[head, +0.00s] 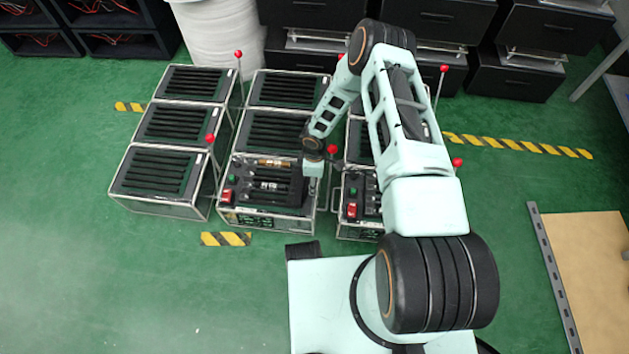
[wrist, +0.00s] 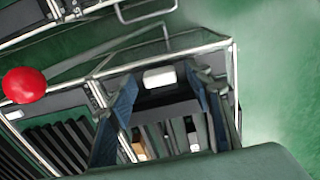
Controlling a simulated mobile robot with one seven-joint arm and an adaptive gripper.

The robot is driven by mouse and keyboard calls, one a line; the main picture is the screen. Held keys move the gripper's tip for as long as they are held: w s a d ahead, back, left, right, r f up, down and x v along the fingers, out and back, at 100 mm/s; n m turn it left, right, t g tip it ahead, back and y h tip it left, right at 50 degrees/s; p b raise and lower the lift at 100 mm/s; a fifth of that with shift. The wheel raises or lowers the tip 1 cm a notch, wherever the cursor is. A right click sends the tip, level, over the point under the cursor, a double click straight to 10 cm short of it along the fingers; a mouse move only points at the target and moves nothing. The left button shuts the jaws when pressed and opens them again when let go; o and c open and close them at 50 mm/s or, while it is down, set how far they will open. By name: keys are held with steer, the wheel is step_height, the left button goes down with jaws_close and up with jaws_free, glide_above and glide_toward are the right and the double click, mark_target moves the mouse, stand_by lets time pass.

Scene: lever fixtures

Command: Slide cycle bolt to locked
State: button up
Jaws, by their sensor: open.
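My gripper (head: 292,187) reaches down over the front unit of the middle lever fixture (head: 262,222), at the right of its dark top panel. In the wrist view my gripper (wrist: 165,98) has its two dark fingers spread apart with nothing held between them. A pale rounded block (wrist: 159,77) shows between and beyond the fingers; I cannot tell whether it touches them. A silver-and-black cylindrical piece (head: 269,185), which may be the cycle bolt, lies on the panel just left of my gripper. The bolt's position is unclear.
A red ball-tipped lever (head: 332,149) stands close right of my gripper; its red ball (wrist: 24,85) may be the one in the wrist view. Another fixture (head: 160,190) stands left, and one (head: 358,228) right. Green floor (head: 90,270) is clear at front left.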

mark_target(299, 181)
steer(key=shift+c, duration=0.2)
jaws_close()
steer(key=a+b, duration=0.1)
steer(key=a, duration=0.1)
steer(key=a+b, duration=0.1)
steer(key=a, duration=0.1)
steer(key=shift+w, duration=0.4)
steer(key=shift+w+a+b, duration=0.15)
steer(key=shift+a+b, duration=0.15)
steer(key=shift+a, duration=0.5)
steer(key=shift+c, duration=1)
jaws_free()
steer(key=shift+o, duration=1.2)
steer(key=shift+d, duration=0.1)
steer(key=shift+r, duration=0.15)
